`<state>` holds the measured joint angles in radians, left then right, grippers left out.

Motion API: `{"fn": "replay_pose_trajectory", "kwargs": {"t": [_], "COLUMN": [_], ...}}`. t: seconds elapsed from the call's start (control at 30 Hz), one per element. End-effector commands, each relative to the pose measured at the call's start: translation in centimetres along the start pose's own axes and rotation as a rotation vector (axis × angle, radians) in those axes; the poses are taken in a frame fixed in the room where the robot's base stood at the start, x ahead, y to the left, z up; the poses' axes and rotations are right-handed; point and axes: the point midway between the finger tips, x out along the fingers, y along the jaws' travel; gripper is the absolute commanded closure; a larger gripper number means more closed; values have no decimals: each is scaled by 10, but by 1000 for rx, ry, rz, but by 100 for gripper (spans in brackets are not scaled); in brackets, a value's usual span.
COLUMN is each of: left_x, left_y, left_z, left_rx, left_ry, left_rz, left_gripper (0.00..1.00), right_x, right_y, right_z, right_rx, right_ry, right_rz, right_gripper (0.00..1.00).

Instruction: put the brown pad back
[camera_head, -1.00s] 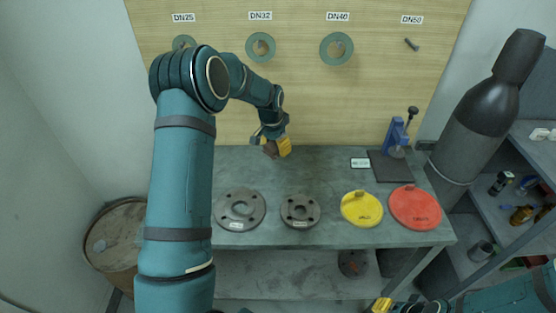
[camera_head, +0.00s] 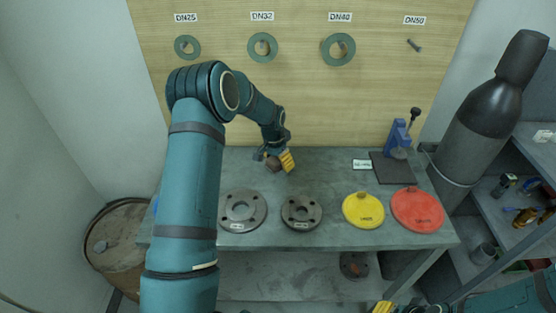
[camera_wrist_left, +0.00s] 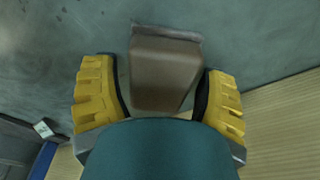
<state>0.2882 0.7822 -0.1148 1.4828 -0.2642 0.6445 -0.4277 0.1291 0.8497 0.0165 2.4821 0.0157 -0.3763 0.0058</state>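The brown pad (camera_head: 272,162) is a small brown block with a greyish lip at one end. In the left wrist view the brown pad (camera_wrist_left: 165,70) lies between the two yellow fingers. I cannot tell whether the pad touches the bench. Of my right gripper (camera_head: 382,307), only a yellow part shows at the bottom edge.
The workbench (camera_head: 330,175) holds two grey flanges (camera_head: 243,226), a yellow disc (camera_head: 363,223), a red disc (camera_head: 416,225), and a blue tool (camera_head: 398,140) by a dark mat (camera_head: 391,182). Green gaskets (camera_head: 339,63) hang on the wooden board behind.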

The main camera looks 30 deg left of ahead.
Motion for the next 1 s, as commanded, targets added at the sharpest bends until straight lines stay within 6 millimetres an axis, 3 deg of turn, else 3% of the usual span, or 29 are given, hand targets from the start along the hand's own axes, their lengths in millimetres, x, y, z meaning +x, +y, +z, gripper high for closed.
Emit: {"fn": "replay_pose_trajectory", "kwargs": {"t": [0.47,1.0], "left_x": [-10,-109], "left_y": [0,0], "left_z": [-2,-1], "left_rx": [0,1], "left_ry": [3,2], "left_rz": [-2,-1], "left_gripper": [15,15], "right_x": [-4,-9], "right_y": [-2,-3], "right_z": [-1,-2], "right_rx": [0,0], "right_ry": [2,1], "right_rz": [0,-2], "right_gripper": [66,66]}}
